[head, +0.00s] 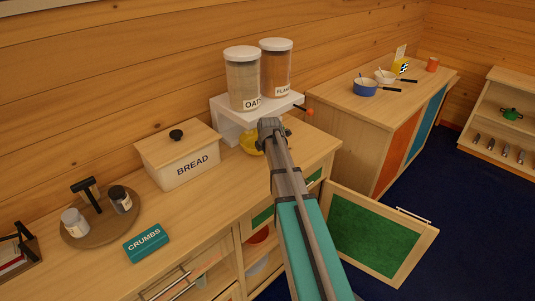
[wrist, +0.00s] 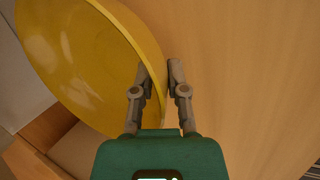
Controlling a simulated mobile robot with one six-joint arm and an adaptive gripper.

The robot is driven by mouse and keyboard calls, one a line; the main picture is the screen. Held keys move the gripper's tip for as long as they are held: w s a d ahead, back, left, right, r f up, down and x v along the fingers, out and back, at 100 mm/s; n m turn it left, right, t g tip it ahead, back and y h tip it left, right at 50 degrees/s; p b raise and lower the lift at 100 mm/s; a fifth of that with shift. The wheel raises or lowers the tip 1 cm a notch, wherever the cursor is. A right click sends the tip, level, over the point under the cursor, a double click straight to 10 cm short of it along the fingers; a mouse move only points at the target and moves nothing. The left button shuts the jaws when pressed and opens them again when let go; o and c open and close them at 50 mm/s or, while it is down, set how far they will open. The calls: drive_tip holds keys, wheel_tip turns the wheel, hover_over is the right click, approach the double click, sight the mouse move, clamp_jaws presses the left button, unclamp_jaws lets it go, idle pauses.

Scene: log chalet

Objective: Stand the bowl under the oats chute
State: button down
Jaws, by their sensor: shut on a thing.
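The yellow bowl (wrist: 85,60) fills the left of the wrist view. Its rim passes between the two fingers of my gripper (wrist: 160,75), which is shut on it. In the head view, the bowl (head: 249,145) shows in part just below the front of the white dispenser stand (head: 226,122), at the left of my gripper (head: 271,128). My arm hides the rest of it. I cannot tell whether it touches the counter. The oats canister (head: 243,85), with a white lid, stands on the dispenser's left side, above the bowl. The oats chute itself is not clearly visible.
A second canister (head: 277,70) labelled FLA stands right of the oats. An orange knob (head: 309,111) sticks out at the right. The bread box (head: 178,155), a crumbs box (head: 146,243) and a round tray (head: 90,230) are left. A green-panelled cabinet door (head: 424,252) hangs open.

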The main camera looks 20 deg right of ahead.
drive_tip(key=shift+w+d+f, duration=0.1)
drive_tip(key=shift+w+f, duration=0.05)
drive_tip(key=shift+w, duration=1)
drive_tip(key=c, duration=0.6)
unclamp_jaws()
drive_tip(key=shift+s, duration=0.1)
drive_tip(key=shift+s, duration=0.1)
